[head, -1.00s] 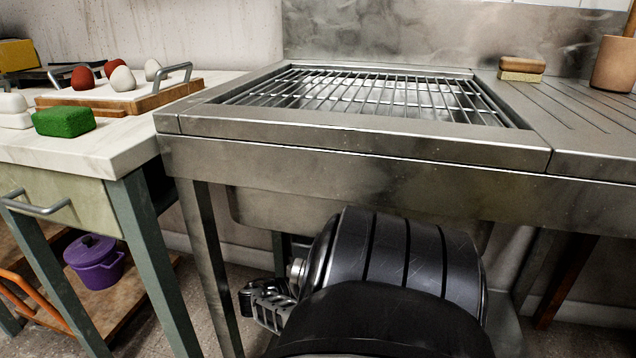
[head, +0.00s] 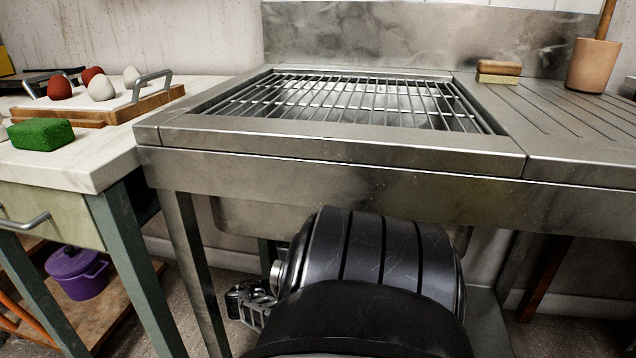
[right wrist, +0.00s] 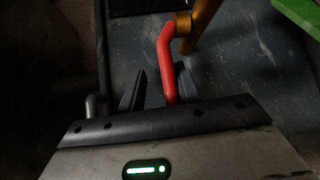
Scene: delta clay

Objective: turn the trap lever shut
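The red trap lever (right wrist: 167,62) shows in the right wrist view, with its bent upper end at a brass-coloured pipe (right wrist: 203,22). My right gripper (right wrist: 161,70) is open, with one dark finger on each side of the lever. The lever's lower part lies between the fingers, nearer the right one; I cannot tell whether it touches. In the head view the lever and trap are hidden below the sink (head: 340,165). My black arm fills the lower middle there. My left gripper is not identifiable in view.
A green object (right wrist: 300,12) is at the top right of the dark wrist view. In the head view, a counter with a green sponge (head: 41,134) stands left of the sink, and a purple pot (head: 77,272) sits on its lower shelf. A sink leg (head: 190,265) stands left of my arm.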

